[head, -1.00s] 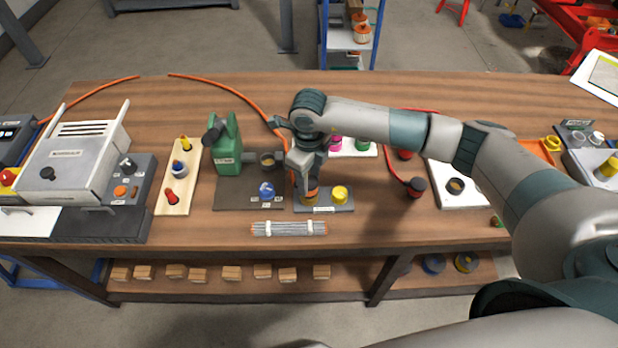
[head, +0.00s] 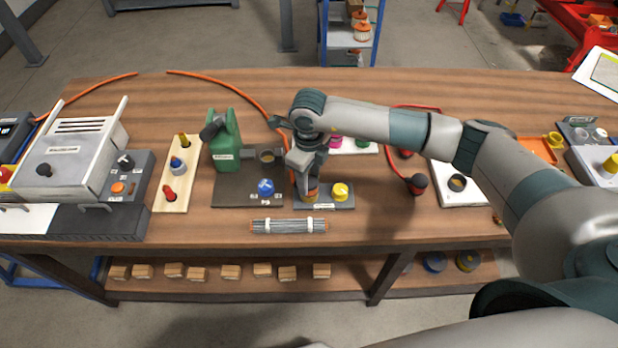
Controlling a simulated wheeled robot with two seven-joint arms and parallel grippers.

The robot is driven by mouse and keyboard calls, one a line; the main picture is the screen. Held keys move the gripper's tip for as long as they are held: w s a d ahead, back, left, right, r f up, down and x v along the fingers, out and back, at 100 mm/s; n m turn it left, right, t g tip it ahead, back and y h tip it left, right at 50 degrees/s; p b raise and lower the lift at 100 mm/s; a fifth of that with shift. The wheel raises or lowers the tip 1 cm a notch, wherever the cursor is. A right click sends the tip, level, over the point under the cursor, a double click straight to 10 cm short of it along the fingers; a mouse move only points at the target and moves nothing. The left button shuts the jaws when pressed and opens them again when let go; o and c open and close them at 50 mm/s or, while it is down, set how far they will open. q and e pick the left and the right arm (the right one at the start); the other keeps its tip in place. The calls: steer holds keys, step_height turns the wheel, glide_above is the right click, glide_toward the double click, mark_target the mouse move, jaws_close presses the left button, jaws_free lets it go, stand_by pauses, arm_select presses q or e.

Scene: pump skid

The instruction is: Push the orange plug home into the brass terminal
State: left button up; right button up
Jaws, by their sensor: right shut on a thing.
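The orange plug (head: 311,193) is upright at the left end of a small dark terminal block (head: 326,205). The orange cable (head: 238,98) curves across the table behind my right gripper. My right gripper (head: 310,187) comes down from above and is shut on the orange plug. The brass terminal is mostly hidden under the plug and the fingers. I cannot tell how deep the plug sits in it. My left gripper is not in view.
A yellow plug (head: 340,191) stands on the same block, just right of my fingers. A dark plate with a blue knob (head: 266,186) and a green device (head: 222,140) is to the left. A bundle of grey rods (head: 289,226) lies in front.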

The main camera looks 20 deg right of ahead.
steer(key=o, duration=1.2)
steer(key=shift+o, duration=0.2)
steer(key=shift+r, duration=0.5)
step_height(320, 180, up, 16)
steer(key=b, duration=0.5)
steer(key=shift+r+b, duration=0.2)
steer(key=shift+b, duration=0.1)
